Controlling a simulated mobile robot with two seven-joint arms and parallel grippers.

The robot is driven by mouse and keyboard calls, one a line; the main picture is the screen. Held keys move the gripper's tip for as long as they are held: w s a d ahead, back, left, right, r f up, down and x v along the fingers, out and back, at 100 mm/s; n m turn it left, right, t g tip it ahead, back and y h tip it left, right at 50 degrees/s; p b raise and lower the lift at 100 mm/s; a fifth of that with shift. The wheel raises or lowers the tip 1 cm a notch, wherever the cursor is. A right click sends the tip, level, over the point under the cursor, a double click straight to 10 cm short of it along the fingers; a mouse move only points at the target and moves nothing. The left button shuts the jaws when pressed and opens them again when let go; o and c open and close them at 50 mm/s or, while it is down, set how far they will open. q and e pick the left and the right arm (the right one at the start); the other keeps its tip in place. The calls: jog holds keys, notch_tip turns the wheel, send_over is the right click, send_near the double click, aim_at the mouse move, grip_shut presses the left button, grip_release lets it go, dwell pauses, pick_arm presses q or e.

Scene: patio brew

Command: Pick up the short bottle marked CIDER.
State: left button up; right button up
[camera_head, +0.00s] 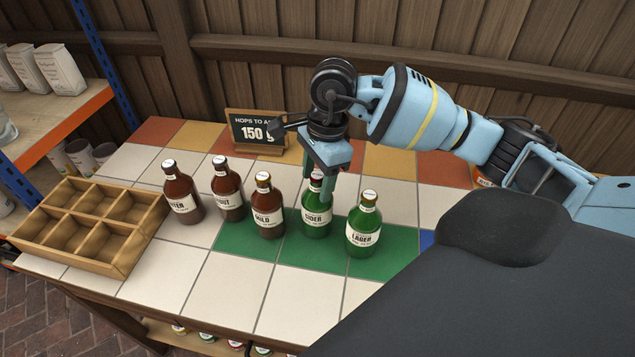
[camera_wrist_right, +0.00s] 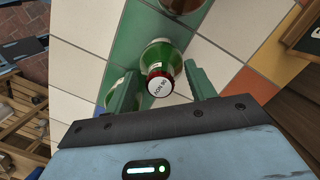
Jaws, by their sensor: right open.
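The short green bottle marked CIDER (camera_head: 315,220) stands upright on the green tiles, between a brown bottle and the green LAGER bottle. My right gripper (camera_head: 317,182) is over it, pointing down and open, with its fingers on either side of the bottle's upper part. In the right wrist view the green bottle (camera_wrist_right: 158,54), with a pale round cap, sits between the open fingers of the right gripper (camera_wrist_right: 160,90). A gap shows beside the cap; contact lower down cannot be made out. My left gripper is not in view.
The LAGER bottle (camera_head: 364,226) stands close on the right, the brown MILD bottle (camera_head: 267,208) close on the left. Two more brown bottles, one marked STOUT (camera_head: 227,190), stand further left. A wooden crate (camera_head: 122,262) is at far left, a small sign (camera_head: 257,131) behind. Front tiles are clear.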

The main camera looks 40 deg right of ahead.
grip_shut()
jog(key=shift+r, duration=0.2)
dwell(0.4)
